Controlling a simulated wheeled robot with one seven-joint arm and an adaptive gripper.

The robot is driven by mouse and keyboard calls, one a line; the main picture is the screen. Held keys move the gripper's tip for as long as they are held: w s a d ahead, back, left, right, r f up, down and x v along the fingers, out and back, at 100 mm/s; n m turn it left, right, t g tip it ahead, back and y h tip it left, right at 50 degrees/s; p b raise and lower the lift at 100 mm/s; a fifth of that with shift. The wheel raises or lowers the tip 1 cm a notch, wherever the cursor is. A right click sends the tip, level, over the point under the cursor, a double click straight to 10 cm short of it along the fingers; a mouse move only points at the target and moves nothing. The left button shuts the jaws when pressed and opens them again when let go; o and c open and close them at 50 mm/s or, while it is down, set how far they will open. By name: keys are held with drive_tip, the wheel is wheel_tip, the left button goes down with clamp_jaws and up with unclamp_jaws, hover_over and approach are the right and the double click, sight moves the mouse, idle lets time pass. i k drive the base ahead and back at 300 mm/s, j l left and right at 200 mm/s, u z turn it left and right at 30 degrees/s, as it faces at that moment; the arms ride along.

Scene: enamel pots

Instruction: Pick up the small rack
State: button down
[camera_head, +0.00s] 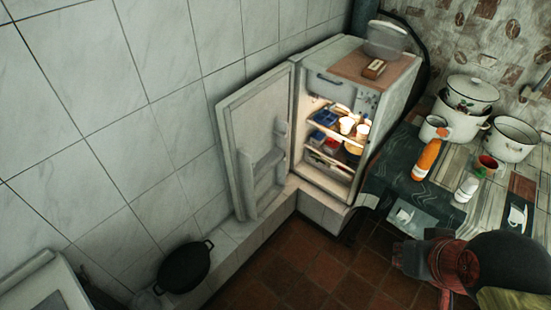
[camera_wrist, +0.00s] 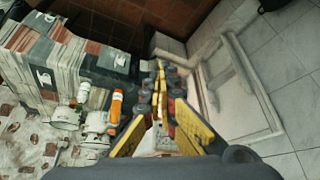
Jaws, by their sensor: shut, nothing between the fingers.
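I cannot make out for certain which thing is the small rack. The open fridge (camera_head: 345,55) has wire-like shelves (camera_head: 335,127) inside, holding cups and small packs, and its door (camera_head: 255,140) has a small door shelf (camera_head: 265,165). My gripper (camera_wrist: 160,68) shows in the wrist view with its yellow fingers closed together and nothing between them. It is in the air, with a pale frame-like structure to its right that may be the fridge door. In the head view, part of my arm is at the lower right, in front of the counter.
A black pan (camera_head: 183,268) sits on the low ledge at lower left. The brown tiled floor (camera_head: 290,275) is clear.

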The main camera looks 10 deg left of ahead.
sight(274, 157)
drive_tip(key=i+u, duration=0.2)
drive_tip(key=i, duration=0.65)
drive_tip(key=i+l+u, duration=0.15)
drive_tip(key=i, duration=0.7)
